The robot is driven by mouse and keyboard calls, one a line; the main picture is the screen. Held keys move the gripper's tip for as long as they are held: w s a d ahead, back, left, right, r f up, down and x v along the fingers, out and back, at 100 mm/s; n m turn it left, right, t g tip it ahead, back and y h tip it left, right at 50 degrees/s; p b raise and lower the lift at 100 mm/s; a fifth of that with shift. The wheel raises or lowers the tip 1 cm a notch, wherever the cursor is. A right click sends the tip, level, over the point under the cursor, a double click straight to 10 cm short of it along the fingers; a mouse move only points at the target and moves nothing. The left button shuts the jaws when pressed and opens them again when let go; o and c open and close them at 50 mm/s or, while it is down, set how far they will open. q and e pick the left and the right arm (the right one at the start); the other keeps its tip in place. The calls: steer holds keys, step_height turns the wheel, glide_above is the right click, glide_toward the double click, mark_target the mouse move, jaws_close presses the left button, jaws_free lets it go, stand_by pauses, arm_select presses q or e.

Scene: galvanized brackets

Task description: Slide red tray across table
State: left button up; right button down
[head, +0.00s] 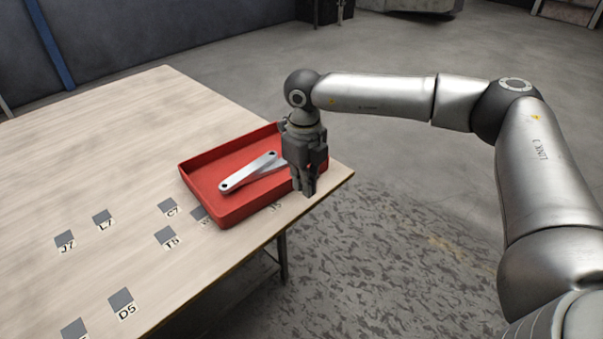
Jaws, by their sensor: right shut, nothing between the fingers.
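The red tray (203,192) lies flat on the wooden table (150,112) near its right corner. Silver metal brackets (247,172) lie inside the tray, one across another. My right gripper (307,192) points down at the tray's right end, in front of part of its rim and interior. Its fingers are closed with nothing between them. I cannot tell whether the fingers touch the tray. My left gripper is not in view.
Grey squares with labels such as C7 (167,207), T5 (165,236), L7 (102,217) and D5 (121,301) mark the table left of and in front of the tray. The table edge is close to the tray's right side.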

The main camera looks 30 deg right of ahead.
steer(key=f, duration=0.1)
steer(key=w+f, duration=0.1)
steer(key=f, duration=0.1)
steer(key=w+a+f, duration=0.1)
steer(key=f, duration=0.1)
steer(key=shift+w, duration=0.2)
steer(key=shift+w+a, duration=0.25)
steer(key=shift+w, duration=0.35)
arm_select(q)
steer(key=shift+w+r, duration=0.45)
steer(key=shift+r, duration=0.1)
arm_select(e)
steer(key=shift+w, duration=0.1)
